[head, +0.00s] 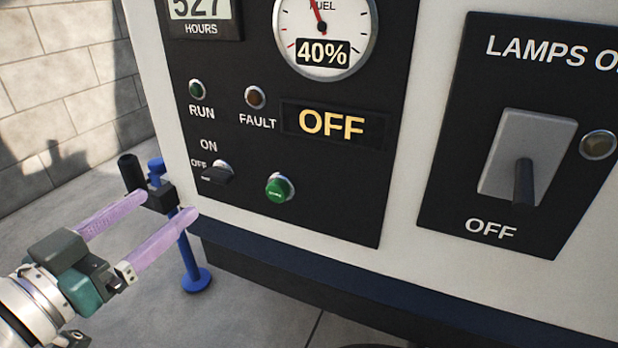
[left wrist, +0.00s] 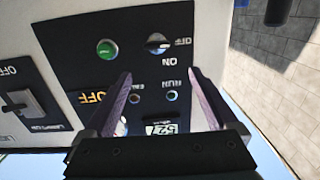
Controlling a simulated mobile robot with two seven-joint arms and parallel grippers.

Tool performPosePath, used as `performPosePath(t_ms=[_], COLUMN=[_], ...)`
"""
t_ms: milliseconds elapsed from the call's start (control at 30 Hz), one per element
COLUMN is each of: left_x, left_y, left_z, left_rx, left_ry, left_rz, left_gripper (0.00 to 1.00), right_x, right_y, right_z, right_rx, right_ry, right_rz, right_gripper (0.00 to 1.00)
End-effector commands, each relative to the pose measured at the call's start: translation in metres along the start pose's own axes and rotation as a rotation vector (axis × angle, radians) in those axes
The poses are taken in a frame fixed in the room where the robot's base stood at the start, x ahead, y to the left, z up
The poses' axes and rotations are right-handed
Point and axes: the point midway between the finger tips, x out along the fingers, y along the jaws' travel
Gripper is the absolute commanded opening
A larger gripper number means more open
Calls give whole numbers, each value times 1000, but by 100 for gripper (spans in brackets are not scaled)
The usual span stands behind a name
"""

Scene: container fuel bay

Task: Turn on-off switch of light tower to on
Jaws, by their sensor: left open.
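The on-off switch (head: 218,174) is a small black rotary knob on the dark control panel (head: 330,200), with OFF to its left and ON above. Its handle points left, toward OFF. The knob also shows upside down in the left wrist view (left wrist: 158,42). My left gripper (head: 167,204) is open and empty, its two purple fingers reaching toward the panel from the lower left. In the head view the fingertips are left of and below the knob. In the left wrist view the knob appears beyond the fingers, apart from them. My right gripper is not in view.
A green button (head: 279,188) sits right of the knob. The display (head: 333,122) reads OFF; the gauge (head: 324,30) shows 40%. A lamps switch (head: 526,160) has its lever down at OFF. A blue post (head: 190,255) stands behind my fingers, and a block wall (head: 60,90) at left.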

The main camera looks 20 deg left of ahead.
Motion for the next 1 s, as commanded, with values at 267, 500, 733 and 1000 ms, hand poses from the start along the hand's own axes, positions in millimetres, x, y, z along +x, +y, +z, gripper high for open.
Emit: performPosePath(t_ms=[267,500,733,1000], left_x=[8,51,88,99], left_y=[-2,-2,-1,-1], left_z=[19,18,17,15], left_rx=[-3,-2,-3,-3], left_ry=[39,41,37,34], left_rz=[11,11,11,11], left_gripper=[92,92,92,92], right_x=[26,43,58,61], right_y=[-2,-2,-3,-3], right_z=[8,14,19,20], right_rx=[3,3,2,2], right_ry=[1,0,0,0], right_rz=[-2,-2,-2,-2], right_gripper=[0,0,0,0])
